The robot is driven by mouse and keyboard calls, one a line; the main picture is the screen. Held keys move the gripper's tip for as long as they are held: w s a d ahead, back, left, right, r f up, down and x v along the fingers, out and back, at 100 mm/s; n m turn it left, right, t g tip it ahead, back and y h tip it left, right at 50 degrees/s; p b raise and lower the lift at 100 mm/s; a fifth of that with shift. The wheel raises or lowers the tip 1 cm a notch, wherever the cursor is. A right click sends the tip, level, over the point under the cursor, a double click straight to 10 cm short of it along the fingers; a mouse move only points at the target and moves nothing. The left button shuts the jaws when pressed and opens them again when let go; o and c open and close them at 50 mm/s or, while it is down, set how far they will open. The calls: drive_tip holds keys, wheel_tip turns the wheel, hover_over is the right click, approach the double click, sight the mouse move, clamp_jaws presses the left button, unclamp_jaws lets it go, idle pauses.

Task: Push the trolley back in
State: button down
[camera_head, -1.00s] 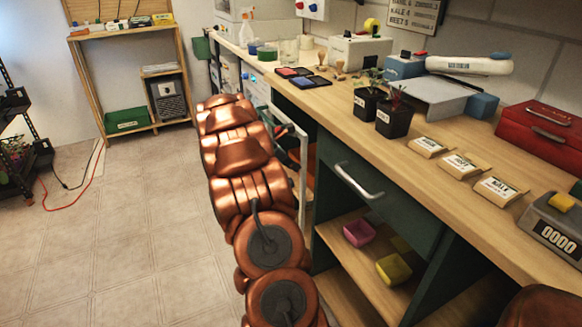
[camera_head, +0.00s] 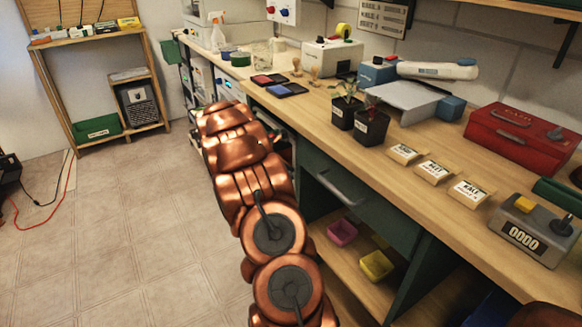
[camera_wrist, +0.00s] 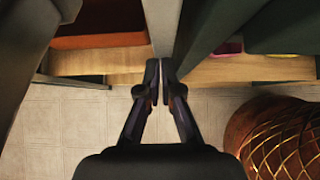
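My gripper (camera_wrist: 163,75) shows in the wrist view with its two fingertips together and nothing seen between them. The tips are at the lower end of an upright pale grey panel (camera_wrist: 162,22), close to it; I cannot tell if they touch. The panel appears to be the front of the pull-out trolley under the bench. An orange-brown surface (camera_wrist: 97,42) lies left of it. In the head view my copper arm covers the gripper and nearly all of the trolley, so how far out it stands cannot be told.
The wooden bench (camera_head: 330,145) runs along the right, with a closed drawer handle (camera_head: 342,190) on its front. A pink bin (camera_head: 342,232) and a yellow bin (camera_head: 377,265) stand on the open shelf below.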

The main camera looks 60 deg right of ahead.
drive_tip(key=shift+s+d+r, duration=0.15)
drive_tip(key=shift+s+d, duration=0.15)
drive_tip(key=w+a+r, duration=0.2)
drive_tip(key=a+r, duration=0.1)
drive_tip(key=a, duration=0.2)
drive_tip(key=w+a+r+p, duration=0.1)
drive_tip(key=w+a+r, duration=0.2)
drive_tip(key=a, duration=0.2)
drive_tip(key=shift+a+r+p, duration=0.3)
drive_tip(key=shift+a+r, duration=0.05)
drive_tip(key=shift+r, duration=0.05)
drive_tip(key=shift+w, duration=0.1)
